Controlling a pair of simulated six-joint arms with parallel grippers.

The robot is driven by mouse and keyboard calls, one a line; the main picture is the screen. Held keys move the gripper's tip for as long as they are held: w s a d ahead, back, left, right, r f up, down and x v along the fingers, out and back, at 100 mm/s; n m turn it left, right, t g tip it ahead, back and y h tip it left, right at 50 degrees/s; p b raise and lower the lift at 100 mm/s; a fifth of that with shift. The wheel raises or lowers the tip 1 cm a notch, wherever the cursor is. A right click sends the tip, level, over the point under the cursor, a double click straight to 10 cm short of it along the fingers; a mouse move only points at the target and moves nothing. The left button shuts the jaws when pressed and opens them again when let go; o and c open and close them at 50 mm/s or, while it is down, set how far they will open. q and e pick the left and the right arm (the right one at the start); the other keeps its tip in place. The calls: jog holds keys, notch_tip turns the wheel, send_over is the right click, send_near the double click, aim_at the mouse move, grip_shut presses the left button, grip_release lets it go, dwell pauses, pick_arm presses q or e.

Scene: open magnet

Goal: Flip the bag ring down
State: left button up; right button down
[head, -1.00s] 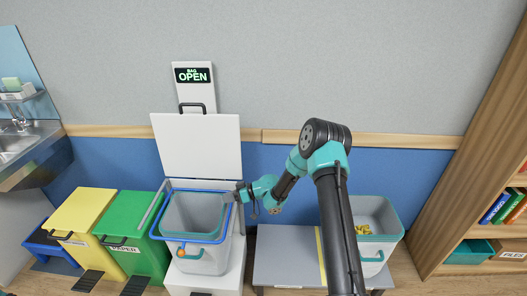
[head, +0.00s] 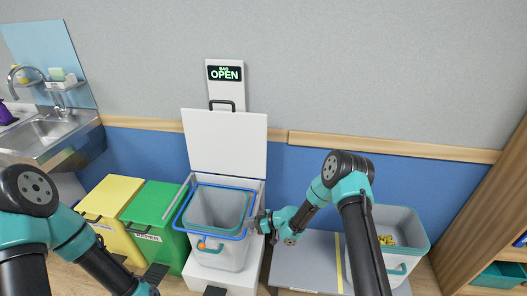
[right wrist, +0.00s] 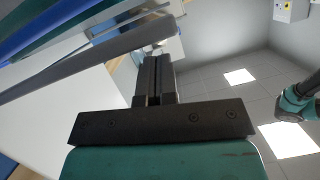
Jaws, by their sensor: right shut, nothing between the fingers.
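The blue bag ring (head: 227,187) lies around the top of the grey bin (head: 220,257) in the head view. Its frame is wider than the bin's teal rim, and its front bar crosses the bin's front. Whether it rests fully on the rim, I cannot tell. My right gripper (head: 256,223) is shut and empty at the ring's right side; contact is unclear. In the right wrist view its fingers (right wrist: 156,78) are together, with a blue bar (right wrist: 62,40), probably the ring, at upper left. My left arm enters at lower left; its fingertips are out of frame.
Green (head: 158,205) and yellow (head: 112,195) bins stand left. A grey surface (head: 308,265) and another grey bin (head: 400,222) are right.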

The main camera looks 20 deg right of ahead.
jog(key=shift+r, duration=0.15)
jog(key=shift+s+d+r, duration=0.2)
jog(key=shift+d+r, duration=0.1)
jog(key=shift+r, duration=0.3)
jog(key=s+a+r+v, duration=0.1)
jog(key=v, duration=1)
jog(key=shift+s+d+r, duration=0.25)
jog(key=shift+r, duration=0.1)
